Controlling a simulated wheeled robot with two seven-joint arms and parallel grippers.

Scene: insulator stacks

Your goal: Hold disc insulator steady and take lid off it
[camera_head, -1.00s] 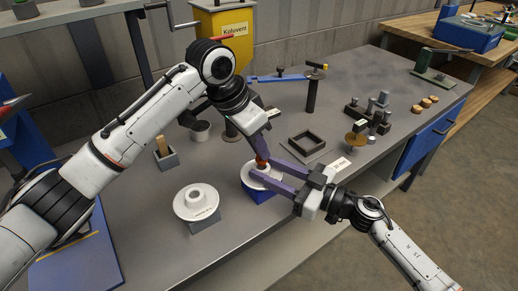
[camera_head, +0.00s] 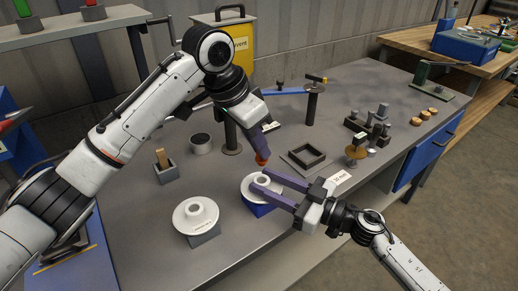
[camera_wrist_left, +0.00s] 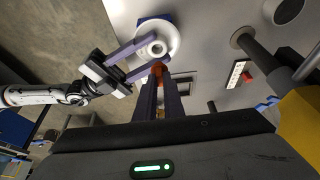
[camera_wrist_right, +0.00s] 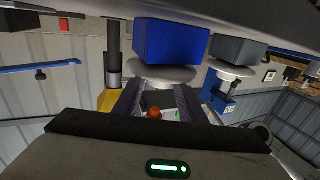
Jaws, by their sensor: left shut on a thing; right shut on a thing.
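The white disc insulator (camera_head: 247,182) sits on a blue block (camera_head: 262,210), its raised centre and top hole uncovered. My right gripper (camera_head: 260,180) reaches in from the right and is shut on the insulator's raised centre, one finger on each side. My left gripper (camera_head: 263,153) points down from above and is shut on the small orange-red lid (camera_head: 262,161). The lid is held above the insulator, apart from it. It also shows between the left fingertips in the left wrist view (camera_wrist_left: 157,69) and in the right wrist view (camera_wrist_right: 153,112).
A second white disc insulator (camera_head: 181,219) stands on a grey block to the left. A grey box with a wooden piece (camera_head: 165,170), a cup (camera_head: 201,146), a tall post (camera_head: 312,103) and an empty square frame (camera_head: 303,158) stand nearby. The bench front is clear.

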